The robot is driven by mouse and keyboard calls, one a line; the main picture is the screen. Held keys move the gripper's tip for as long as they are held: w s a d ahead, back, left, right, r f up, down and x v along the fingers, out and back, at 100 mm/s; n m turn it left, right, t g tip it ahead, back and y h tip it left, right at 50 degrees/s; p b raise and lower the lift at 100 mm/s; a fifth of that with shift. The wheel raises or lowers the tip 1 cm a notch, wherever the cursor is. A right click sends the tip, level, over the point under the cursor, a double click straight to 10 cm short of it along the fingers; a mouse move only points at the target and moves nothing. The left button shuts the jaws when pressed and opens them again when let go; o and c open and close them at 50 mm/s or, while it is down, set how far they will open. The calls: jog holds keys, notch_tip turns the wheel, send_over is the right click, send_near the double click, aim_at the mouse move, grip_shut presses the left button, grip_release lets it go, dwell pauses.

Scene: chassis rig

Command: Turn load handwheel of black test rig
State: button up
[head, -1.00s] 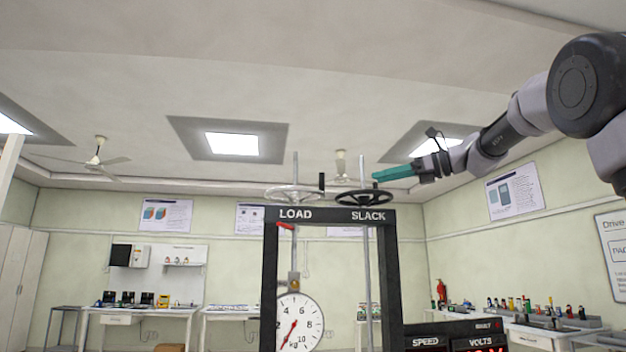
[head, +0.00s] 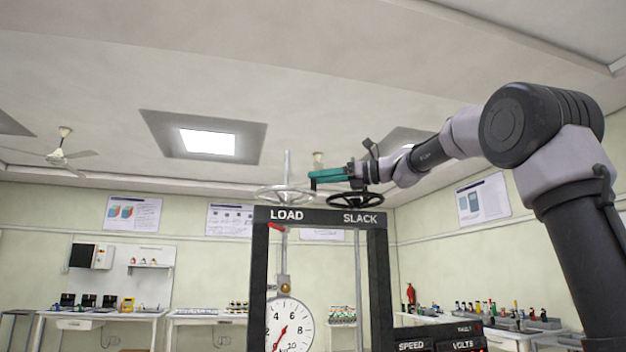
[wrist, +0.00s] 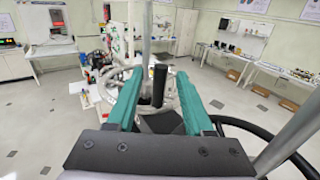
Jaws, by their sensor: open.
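The load handwheel (head: 268,194) is the pale silver spoked wheel at the left, above the LOAD label on the black test rig (head: 258,275). Its upright black handle (wrist: 158,85) shows in the wrist view between the two teal fingers, near their tips, with a gap on either side. In the head view the fingers mostly hide that handle. My gripper (head: 313,178) is open, at the right side of the load wheel's rim and above the black slack handwheel (head: 355,200). I cannot tell if a finger touches the handle.
The slack wheel's rim (wrist: 262,133) passes low at the right in the wrist view, close to my gripper. Upright screw rods (head: 288,165) rise through the rig. A round dial (head: 300,325) hangs inside the frame. Benches (head: 205,320) stand far back.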

jog(key=shift+x, duration=1.2)
grip_shut()
dwell(0.6)
